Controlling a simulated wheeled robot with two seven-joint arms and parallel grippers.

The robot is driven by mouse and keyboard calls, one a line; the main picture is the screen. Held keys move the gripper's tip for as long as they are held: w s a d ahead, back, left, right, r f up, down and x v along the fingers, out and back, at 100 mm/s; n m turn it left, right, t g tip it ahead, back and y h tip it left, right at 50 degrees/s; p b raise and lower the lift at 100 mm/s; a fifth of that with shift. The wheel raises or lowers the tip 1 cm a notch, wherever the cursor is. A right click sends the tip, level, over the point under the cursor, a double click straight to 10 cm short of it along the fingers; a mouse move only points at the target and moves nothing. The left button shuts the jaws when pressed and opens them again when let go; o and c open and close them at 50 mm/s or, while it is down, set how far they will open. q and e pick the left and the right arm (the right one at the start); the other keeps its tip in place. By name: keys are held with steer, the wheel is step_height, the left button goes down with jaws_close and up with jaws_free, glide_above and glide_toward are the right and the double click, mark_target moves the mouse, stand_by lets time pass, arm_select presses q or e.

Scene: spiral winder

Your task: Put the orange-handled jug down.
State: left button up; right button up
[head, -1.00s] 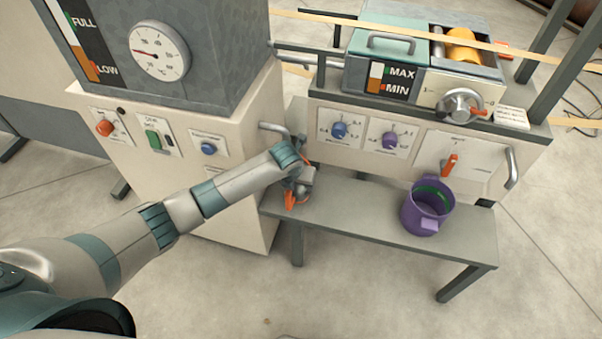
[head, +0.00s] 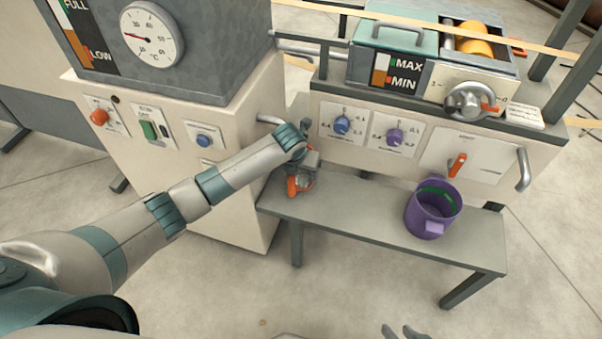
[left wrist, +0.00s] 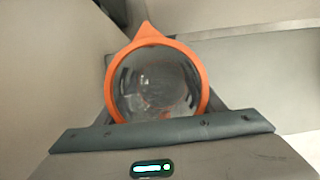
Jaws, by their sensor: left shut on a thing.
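The orange-handled jug (head: 293,186) is at the left end of the grey bench, mostly covered by my left gripper (head: 300,180) in the head view. The left wrist view shows its round orange rim with a pointed spout (left wrist: 148,32) and a clear or shiny inside (left wrist: 155,85). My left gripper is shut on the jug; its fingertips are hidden. I cannot tell whether the jug's base touches the bench. My right gripper (head: 404,332) shows only at the bottom edge of the head view, fingers apart and empty, away from the bench.
A purple pot (head: 433,208) stands on the right part of the bench (head: 350,205). The bench top between it and the jug is clear. The machine cabinet (head: 215,185) is close at left, and a panel with knobs (head: 390,138) rises behind the bench.

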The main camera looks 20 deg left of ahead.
arm_select(q)
steer(key=shift+f, duration=0.1)
stand_by(0.4)
steer(key=o, duration=1.1)
steer(key=shift+f, duration=0.15)
